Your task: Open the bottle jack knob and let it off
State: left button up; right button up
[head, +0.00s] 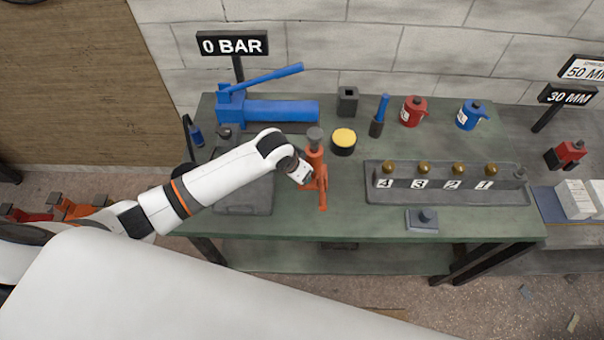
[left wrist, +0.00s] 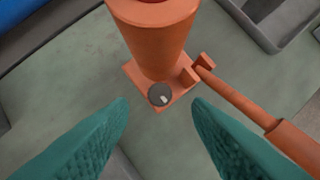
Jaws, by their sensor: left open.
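The orange bottle jack (head: 317,160) stands upright on the green bench; my white left arm covers part of it in the head view. The left wrist view shows its orange body (left wrist: 158,40), its square foot and a bar at the right. The small round grey knob (left wrist: 160,94) with a pale mark sits low at the front of the jack's foot. My left gripper (left wrist: 160,108) is open, its two teal fingers apart, with the knob just beyond and between the fingertips. Nothing is between the fingers. My right gripper is not in view.
A blue hand pump (head: 280,111) stands behind the jack, with a "0 BAR" sign above. A yellow-topped black cylinder (head: 344,141) is close to the jack's right. A grey rack (head: 447,196) with numbered brass knobs lies further right. A dark tray (head: 240,210) lies under my arm.

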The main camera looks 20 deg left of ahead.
pick_arm(q)
jog(key=shift+x, duration=2.1)
jog(key=shift+c, duration=0.6)
jog(key=shift+r, duration=0.1)
grip_shut()
